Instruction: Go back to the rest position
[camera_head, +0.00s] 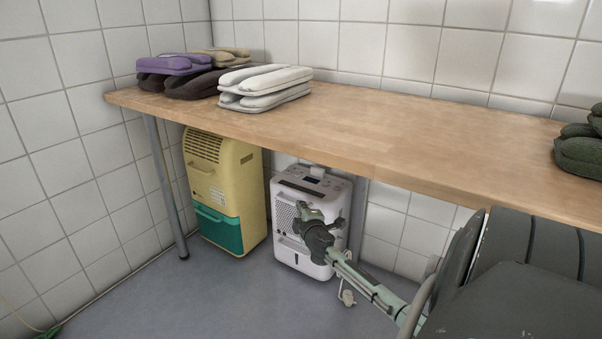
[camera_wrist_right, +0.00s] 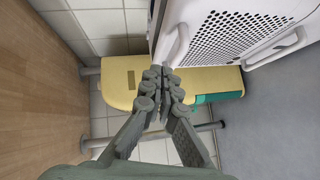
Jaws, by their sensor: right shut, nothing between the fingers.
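My right gripper (camera_head: 303,211) is in front of the white dehumidifier, below the front edge of the wooden table. Its arm comes in from the lower right. In the right wrist view its fingertips (camera_wrist_right: 163,78) are together, with nothing between them. The white dehumidifier (camera_head: 290,247) stands on the floor under the table, partly hidden by my gripper; its perforated side also shows in the wrist view (camera_wrist_right: 232,38). My left gripper is not in view in either frame.
The wooden table (camera_head: 400,120) carries folded slippers in white (camera_head: 264,90), purple (camera_head: 172,64) and dark green (camera_head: 580,155). A yellow and teal dehumidifier (camera_head: 225,185) stands beside the white one. A table leg (camera_head: 166,190) is at left. The floor (camera_head: 190,300) in front is mostly clear.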

